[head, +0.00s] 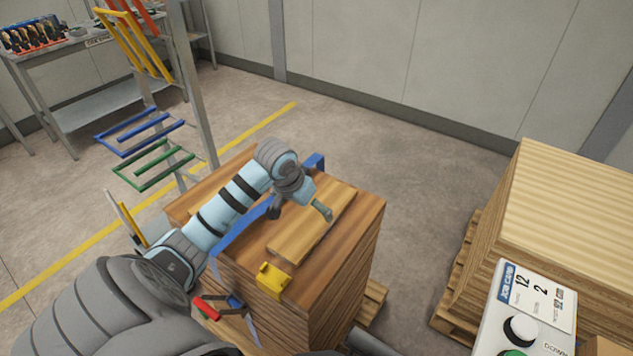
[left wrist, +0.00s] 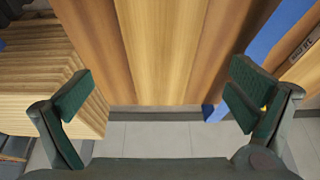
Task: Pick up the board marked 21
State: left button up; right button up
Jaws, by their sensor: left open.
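A pale board (head: 312,228) lies flat on top of a brown wood stack (head: 345,250) in the head view. No number can be read on it there. My left gripper (head: 302,208) is over the stack top, close to the pale board, with its jaws apart and nothing between them. In the left wrist view the two dark fingers of my left gripper (left wrist: 160,92) are spread wide above brown planks (left wrist: 165,45). A pale wood piece with a small label (left wrist: 303,48) shows at the right edge; its marking is too small to read surely. My right gripper is not seen.
A yellow block (head: 273,280) sits at the stack's near edge, with a red-handled tool (head: 207,308) nearby. A blue bar (head: 240,232) runs along the stack's left side. A pale wood stack (head: 560,220) and a job-card panel (head: 535,305) stand right. Floor between the stacks is clear.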

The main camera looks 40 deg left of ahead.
aim_at(312, 220)
pick_arm(q)
jog(key=x, duration=0.2)
jog(key=b+x, duration=0.1)
jog(key=x, duration=0.4)
jog(key=shift+s+f, duration=0.1)
jog(key=shift+s, duration=0.25)
jog(key=shift+a, duration=0.1)
jog(key=c, duration=1.5)
jog(key=shift+o, duration=0.2)
jog(key=shift+r, duration=0.2)
